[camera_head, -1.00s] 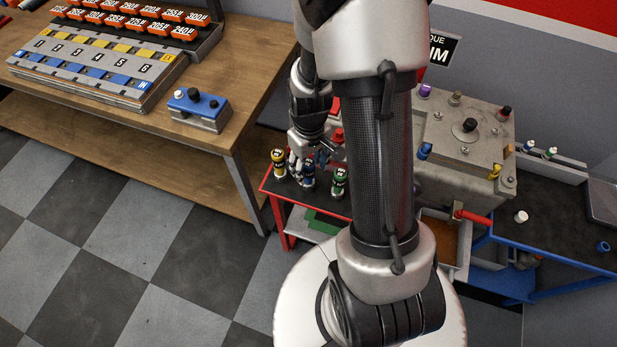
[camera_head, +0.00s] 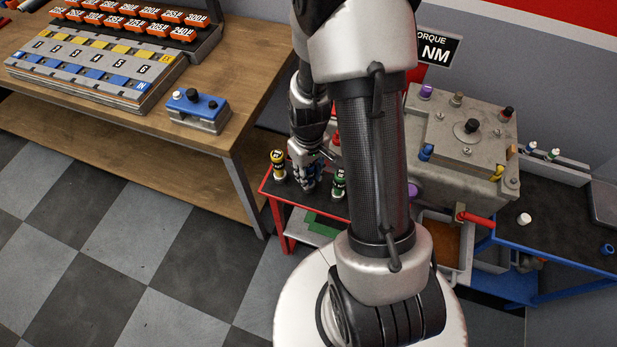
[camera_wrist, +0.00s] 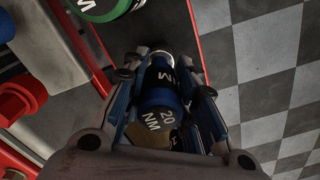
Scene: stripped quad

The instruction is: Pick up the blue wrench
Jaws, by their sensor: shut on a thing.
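The blue wrench (camera_wrist: 159,104), marked "20 NM", stands between the fingers of my gripper (camera_wrist: 163,88) in the wrist view. My gripper is shut on it. In the head view my gripper (camera_head: 308,180) is over the small red-edged cart, and its fingers mostly hide the blue wrench. A yellow wrench (camera_head: 278,165) stands just left of my gripper and a green wrench (camera_head: 339,183) just right. The green one also shows at the top of the wrist view (camera_wrist: 108,6). I cannot tell whether the blue wrench still touches the cart.
The red-edged cart (camera_head: 283,215) stands beside a wooden bench (camera_head: 222,138) with a numbered rack. A grey machine block (camera_head: 455,165) and a blue-edged cart (camera_head: 575,215) are at the right. Red parts (camera_wrist: 22,97) lie left of my gripper in the wrist view.

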